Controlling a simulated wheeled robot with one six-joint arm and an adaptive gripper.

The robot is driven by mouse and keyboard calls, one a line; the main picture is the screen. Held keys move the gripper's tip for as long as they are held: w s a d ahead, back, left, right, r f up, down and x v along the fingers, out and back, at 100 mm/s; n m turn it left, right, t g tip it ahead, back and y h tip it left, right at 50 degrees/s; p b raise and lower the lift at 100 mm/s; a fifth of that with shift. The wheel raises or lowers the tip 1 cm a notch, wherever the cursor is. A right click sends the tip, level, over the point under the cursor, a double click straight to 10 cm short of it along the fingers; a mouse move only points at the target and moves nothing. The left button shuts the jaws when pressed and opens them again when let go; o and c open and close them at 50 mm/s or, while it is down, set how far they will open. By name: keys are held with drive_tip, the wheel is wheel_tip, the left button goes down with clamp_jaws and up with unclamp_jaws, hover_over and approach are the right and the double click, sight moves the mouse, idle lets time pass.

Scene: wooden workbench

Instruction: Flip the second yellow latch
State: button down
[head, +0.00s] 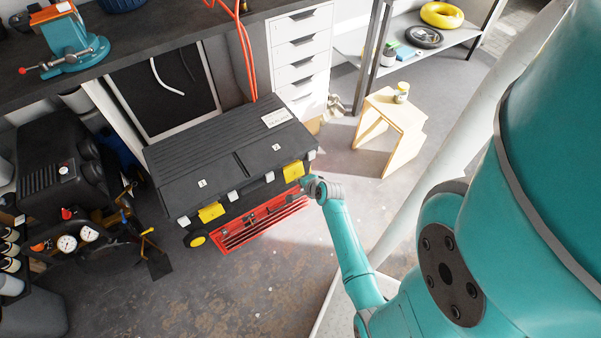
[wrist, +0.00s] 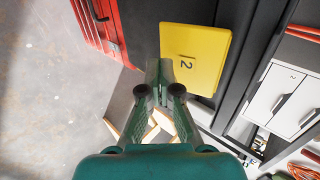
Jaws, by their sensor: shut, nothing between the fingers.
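In the wrist view the second latch (wrist: 192,58) is a large yellow plate marked 2. My gripper (wrist: 160,72) is shut and empty, with its fingertips beside the latch's edge. I cannot tell whether they touch it. In the head view my gripper (head: 307,185) is small, just right of and below that latch.
A red drawer unit (head: 262,222) sits under the black toolbox. A wooden stool (head: 392,128) stands to the right, and white drawers (head: 302,52) stand behind. A compressor (head: 62,170) is at the left. The floor in front is clear.

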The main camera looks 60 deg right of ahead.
drive_tip(key=shift+x, duration=1.9)
drive_tip(key=shift+s+a+f, duration=0.1)
drive_tip(key=shift+f, duration=0.1)
drive_tip(key=shift+r, duration=0.2)
